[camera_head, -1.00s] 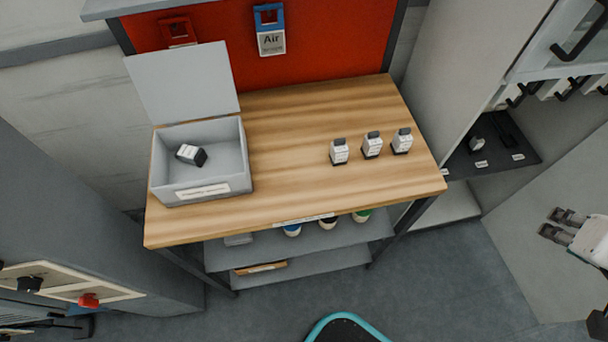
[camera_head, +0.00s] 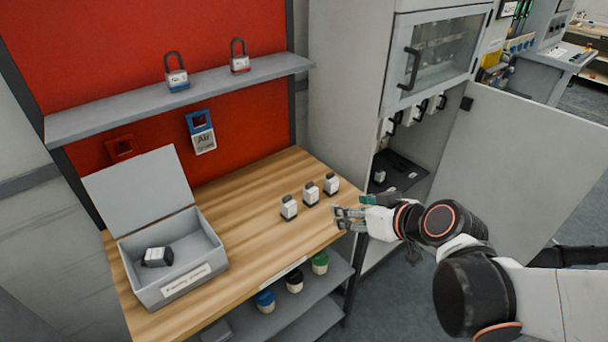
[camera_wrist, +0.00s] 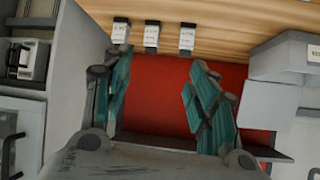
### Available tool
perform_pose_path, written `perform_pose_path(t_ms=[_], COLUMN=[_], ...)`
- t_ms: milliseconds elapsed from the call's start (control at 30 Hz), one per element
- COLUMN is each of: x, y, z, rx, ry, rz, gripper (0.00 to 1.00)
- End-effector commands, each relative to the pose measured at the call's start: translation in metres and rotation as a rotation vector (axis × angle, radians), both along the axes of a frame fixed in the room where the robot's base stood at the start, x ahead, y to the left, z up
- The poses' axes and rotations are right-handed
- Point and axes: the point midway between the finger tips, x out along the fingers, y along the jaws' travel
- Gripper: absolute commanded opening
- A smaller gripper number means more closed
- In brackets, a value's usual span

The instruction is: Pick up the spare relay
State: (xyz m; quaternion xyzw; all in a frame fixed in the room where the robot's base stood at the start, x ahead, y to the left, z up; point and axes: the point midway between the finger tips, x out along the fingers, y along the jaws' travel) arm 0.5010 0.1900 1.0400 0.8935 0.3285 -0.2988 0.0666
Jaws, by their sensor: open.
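Three small white relay-like blocks with dark tops stand in a row on the wooden bench: a left one (camera_head: 289,208), a middle one (camera_head: 311,193) and a right one (camera_head: 331,184). The row also shows at the top of the wrist view (camera_wrist: 152,36). Another white-and-black block (camera_head: 157,257) lies tipped in the open grey box. I cannot tell which is the spare. My gripper (camera_head: 342,219) is open and empty, near the bench's right end, apart from the row.
The labelled grey box (camera_head: 180,289) stands at the bench's left with its lid up. A grey shelf (camera_head: 180,98) with padlocks is above. The cabinet door (camera_head: 520,175) stands open at right. The wooden bench (camera_head: 245,235) is clear between box and row.

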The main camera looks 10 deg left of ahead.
Motion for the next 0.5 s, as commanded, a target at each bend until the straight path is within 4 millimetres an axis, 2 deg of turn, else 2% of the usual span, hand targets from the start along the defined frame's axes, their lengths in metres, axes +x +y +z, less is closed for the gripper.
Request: perform_pose_path(t_ms=[100,200,300,500], x=[0.010,0.014,0.016,0.015], y=[0.028,0.047,0.062,0.077], z=[-0.014,-0.023,-0.031,-0.040], rx=[0.033,0.060,0.080,0.102], ry=[-0.062,-0.113,-0.156,-0.206], rz=[0.077,0.129,0.168,0.208], gripper=[0.53,0.53,0.53,0.53])
